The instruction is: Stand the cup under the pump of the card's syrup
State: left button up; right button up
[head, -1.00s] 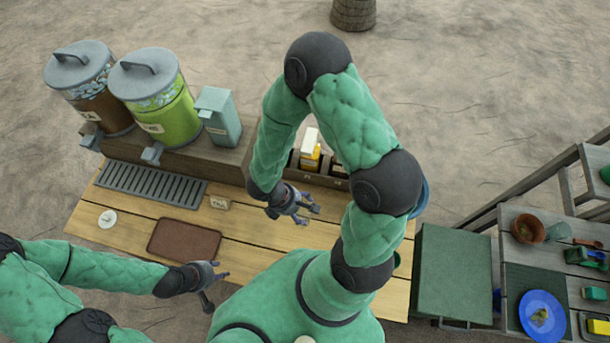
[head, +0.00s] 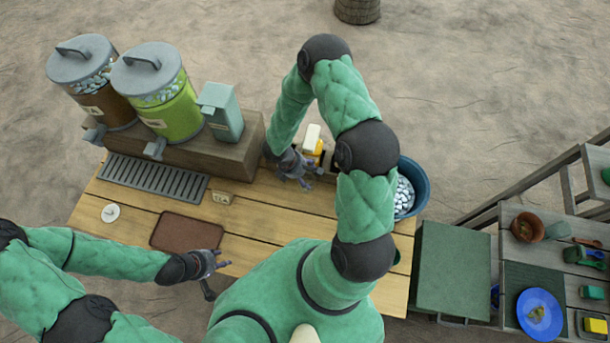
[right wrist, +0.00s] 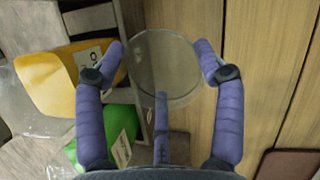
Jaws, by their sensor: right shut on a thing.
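My right gripper (head: 300,182) is over the table in front of the small box with the bottles. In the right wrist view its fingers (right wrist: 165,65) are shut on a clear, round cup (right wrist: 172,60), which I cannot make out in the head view. A yellow syrup bottle (right wrist: 48,82) and a green one (right wrist: 102,135), both labelled, stand to the left there. The yellow bottle also shows in the head view (head: 314,148), partly hidden by my arm. A small card (head: 222,198) stands on the table; its writing is too small to read. My left gripper (head: 212,264) is empty and looks open.
Brown (head: 98,90) and green (head: 165,100) drink dispensers and a grey-green box (head: 222,112) stand on a wooden step, with a drip grate (head: 152,178) before them. A brown mat (head: 186,232) lies in front. A blue ice bucket (head: 413,180) is right of my arm.

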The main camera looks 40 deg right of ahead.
aim_at(310, 180)
jog(key=shift+w+d+f, duration=0.4)
jog(key=shift+w+f, duration=0.05)
jog(key=shift+f, duration=0.2)
jog(key=shift+w+d+f, duration=0.15)
jog(key=shift+d+f, duration=0.05)
jog(key=shift+f, duration=1.7)
jog(key=shift+f, duration=0.1)
jog(key=o, duration=1.2)
